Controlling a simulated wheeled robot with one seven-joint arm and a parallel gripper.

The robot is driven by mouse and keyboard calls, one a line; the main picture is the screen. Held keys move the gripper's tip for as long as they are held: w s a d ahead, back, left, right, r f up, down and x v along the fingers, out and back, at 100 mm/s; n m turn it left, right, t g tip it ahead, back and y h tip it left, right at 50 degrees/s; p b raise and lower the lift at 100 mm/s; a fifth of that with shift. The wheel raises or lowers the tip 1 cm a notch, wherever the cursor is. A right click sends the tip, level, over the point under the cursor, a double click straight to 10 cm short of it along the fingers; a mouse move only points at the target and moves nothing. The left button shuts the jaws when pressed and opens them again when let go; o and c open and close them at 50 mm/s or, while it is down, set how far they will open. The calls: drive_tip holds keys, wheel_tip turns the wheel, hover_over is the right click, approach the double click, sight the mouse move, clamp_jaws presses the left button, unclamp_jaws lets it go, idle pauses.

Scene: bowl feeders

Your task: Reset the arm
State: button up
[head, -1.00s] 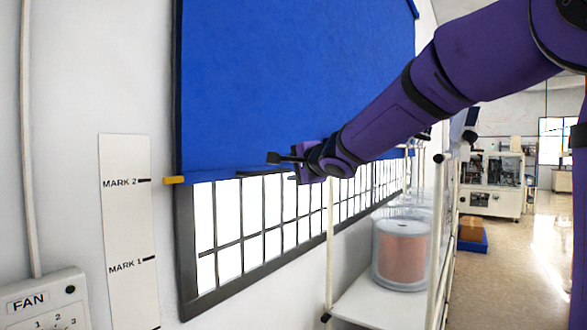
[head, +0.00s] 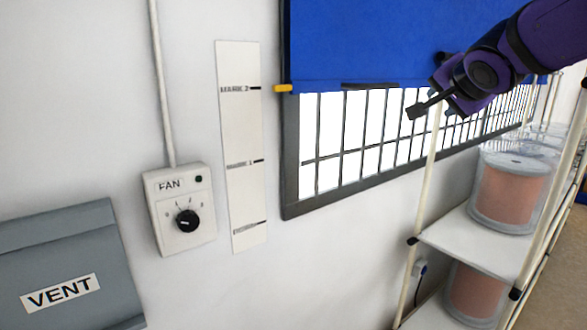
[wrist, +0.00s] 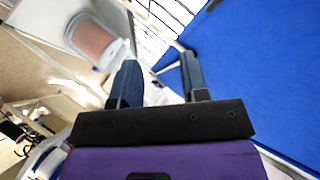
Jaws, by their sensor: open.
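My purple arm reaches in from the upper right of the head view. My gripper (head: 424,106) is in front of the barred window, just below the blue blind's lower edge. In the wrist view my gripper (wrist: 160,80) shows two dark fingers apart with nothing held between them. The blue blind (head: 370,40) covers the upper window in the head view. It also fills the right side of the wrist view (wrist: 255,75). Its yellow tab (head: 283,88) is level with MARK 2 on the white scale strip (head: 242,140).
A white shelf rack (head: 470,240) with clear drums of copper-coloured material (head: 508,195) stands right of the window, close to my gripper. On the wall at left are a FAN control box (head: 180,210) with a black knob and a grey VENT panel (head: 70,265).

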drive_tip(key=s+f+n+g, duration=0.4)
drive_tip(key=s+f+n, duration=0.1)
drive_tip(key=s, duration=0.8)
drive_tip(key=s+f+n+g+y, duration=0.1)
drive_tip(key=s+f+n+g, duration=0.3)
drive_tip(key=s, duration=1)
wheel_tip(320, 180, down, 4)
drive_tip(key=shift+s+d+f+n+y, duration=0.15)
drive_tip(key=shift+d+n+y, duration=0.15)
drive_tip(key=shift+n, duration=0.7)
